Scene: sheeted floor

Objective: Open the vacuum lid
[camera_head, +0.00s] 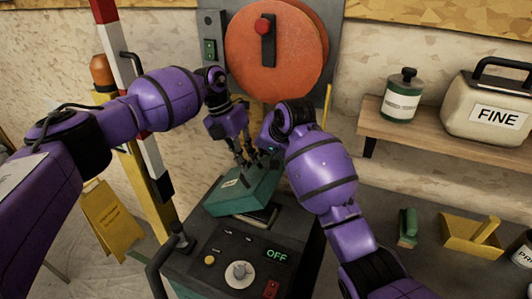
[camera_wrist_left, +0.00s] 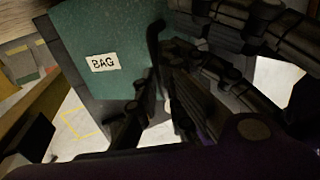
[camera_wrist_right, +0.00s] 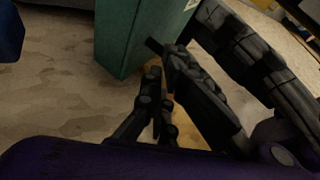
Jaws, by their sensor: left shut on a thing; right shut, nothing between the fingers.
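The vacuum (camera_head: 215,245) is a dark machine with a control panel that reads OFF. Its teal lid (camera_head: 255,190) carries a BAG label, which is readable in the left wrist view (camera_wrist_left: 120,65). The lid looks tilted, with a dark recess (camera_head: 264,216) showing at its front edge; how far it is open is hard to tell. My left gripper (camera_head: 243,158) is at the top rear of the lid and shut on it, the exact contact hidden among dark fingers. My right gripper (camera_head: 262,157) is shut and empty, close beside the left gripper and the lid (camera_wrist_right: 125,40).
A large orange disc (camera_head: 275,70) is behind the grippers on the wall. A red-and-white post (camera_head: 130,90) and yellow floor sign (camera_head: 108,220) stand left. A shelf (camera_head: 440,145) with a green canister (camera_head: 402,95) and FINE container (camera_head: 487,105) is at right.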

